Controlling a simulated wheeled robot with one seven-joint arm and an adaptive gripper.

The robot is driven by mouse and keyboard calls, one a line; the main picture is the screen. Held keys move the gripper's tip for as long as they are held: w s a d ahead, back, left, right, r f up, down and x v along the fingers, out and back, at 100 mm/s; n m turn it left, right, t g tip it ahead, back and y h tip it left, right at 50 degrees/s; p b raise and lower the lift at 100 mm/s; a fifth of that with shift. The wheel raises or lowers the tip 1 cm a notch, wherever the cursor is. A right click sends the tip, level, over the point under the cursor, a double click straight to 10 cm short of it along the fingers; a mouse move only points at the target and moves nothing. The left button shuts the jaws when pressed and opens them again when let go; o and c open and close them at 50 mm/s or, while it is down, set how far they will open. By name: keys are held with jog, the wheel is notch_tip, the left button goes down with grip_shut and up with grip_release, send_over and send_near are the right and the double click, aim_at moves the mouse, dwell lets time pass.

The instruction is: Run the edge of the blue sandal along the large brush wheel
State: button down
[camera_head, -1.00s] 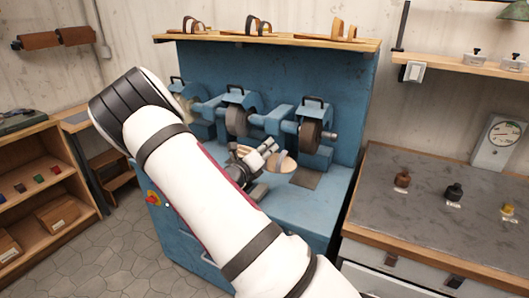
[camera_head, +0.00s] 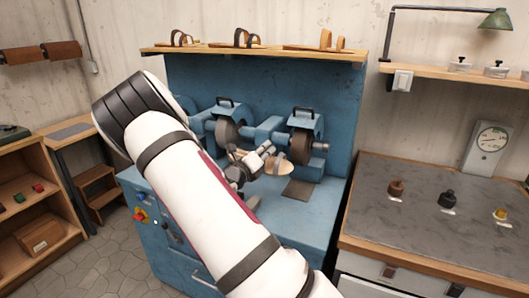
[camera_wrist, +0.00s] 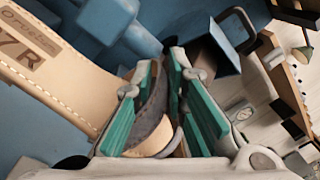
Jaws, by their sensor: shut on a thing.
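My gripper (camera_head: 264,153) is shut on the sandal (camera_wrist: 65,75), seemingly by a grey strap (camera_wrist: 150,110) between the green finger pads. The sandal has a tan, stitched sole with a stamped mark at the left of the wrist view. In the head view, its tan end (camera_head: 276,168) shows beside the fingers; the rest is partly hidden by my gripper. The blue machine carries a brown wheel (camera_head: 228,133) at the middle station and a darker wheel (camera_head: 303,142) at the right. I cannot tell which is the large brush wheel, or whether the sandal touches either.
A wooden shelf (camera_head: 240,51) with several sandals tops the machine. A dark plate (camera_head: 299,189) lies on its bench. A grey-topped counter (camera_head: 400,225) with small bottles and a dial gauge (camera_head: 488,142) stands right. My arm hides the left station.

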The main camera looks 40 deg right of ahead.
jog(key=shift+d+r, duration=0.1)
jog(key=shift+d, duration=0.05)
jog(key=shift+w+d, duration=0.15)
jog(key=shift+d, duration=0.15)
jog(key=shift+w+d+r, duration=0.2)
jog(key=shift+w+d, duration=0.05)
jog(key=shift+d, duration=0.25)
dwell(1.5)
jog(key=shift+s, duration=0.15)
dwell(0.6)
jog(key=shift+s+d+f+h+p, duration=0.15)
jog(key=shift+s+p, duration=0.1)
jog(key=shift+s, duration=0.25)
jog(key=shift+s+f+h+p, duration=0.15)
jog(key=shift+s+p, duration=0.1)
jog(key=shift+s, duration=0.25)
jog(key=shift+r, duration=0.15)
jog(key=shift+w+a+r+p, duration=0.15)
jog(key=shift+w+a+p, duration=0.05)
jog(key=shift+p, duration=0.1)
jog(key=shift+a+f+n+g+b, duration=0.25)
jog(key=shift+n+g+b, duration=0.25)
jog(key=shift+g+b, duration=0.2)
dwell(0.4)
jog(key=shift+w+d, duration=0.15)
jog(key=shift+d, duration=0.05)
dwell(0.5)
